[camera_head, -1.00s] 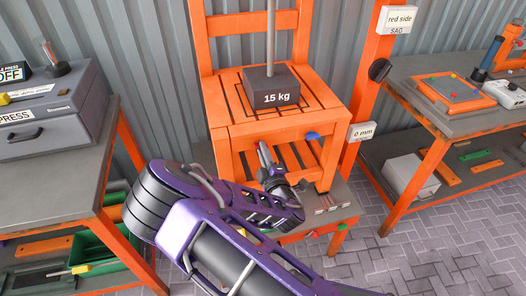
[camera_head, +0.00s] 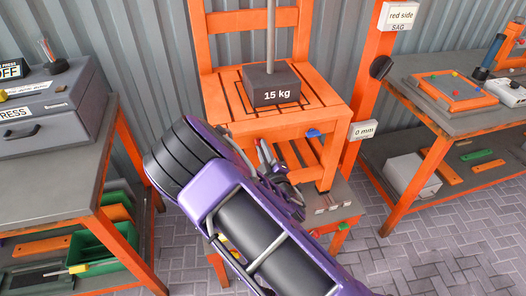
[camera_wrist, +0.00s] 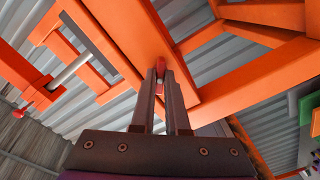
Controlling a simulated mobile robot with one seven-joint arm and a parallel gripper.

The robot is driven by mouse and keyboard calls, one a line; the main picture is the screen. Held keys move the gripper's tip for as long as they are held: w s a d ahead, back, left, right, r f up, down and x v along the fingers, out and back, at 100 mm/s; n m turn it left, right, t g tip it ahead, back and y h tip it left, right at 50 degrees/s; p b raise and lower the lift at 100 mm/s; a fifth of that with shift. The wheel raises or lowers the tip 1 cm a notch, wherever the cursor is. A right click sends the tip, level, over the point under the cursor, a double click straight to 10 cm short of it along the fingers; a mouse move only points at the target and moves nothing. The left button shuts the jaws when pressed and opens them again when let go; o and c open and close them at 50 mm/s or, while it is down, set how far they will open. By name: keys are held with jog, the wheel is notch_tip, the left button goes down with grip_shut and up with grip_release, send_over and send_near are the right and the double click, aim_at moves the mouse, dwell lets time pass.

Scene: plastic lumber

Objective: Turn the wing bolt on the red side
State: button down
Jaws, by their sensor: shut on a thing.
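The red wing bolt (camera_wrist: 160,68) shows as a small red piece between my fingertips in the wrist view, against an orange beam. My gripper (camera_wrist: 160,82) is shut on it; the fingers hide most of it. In the head view my gripper (camera_head: 265,152) is at the front left of the orange chair-like frame (camera_head: 270,131), below its seat. A blue wing bolt (camera_head: 314,133) sits on the front right of the frame. A sign (camera_head: 401,16) on the orange post reads "red side SAG".
A dark 15 kg weight (camera_head: 273,84) rests on the seat, with a grey rod above it. A label (camera_head: 363,130) reads "0 mm". Workbenches stand left (camera_head: 58,172) and right (camera_head: 440,122). Another red-ended grey rod (camera_wrist: 70,72) is at left in the wrist view.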

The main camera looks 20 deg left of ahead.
jog(key=m+b, duration=0.8)
jog(key=m, duration=1.6)
jog(key=shift+s+m, duration=0.1)
jog(key=shift+m, duration=1.9)
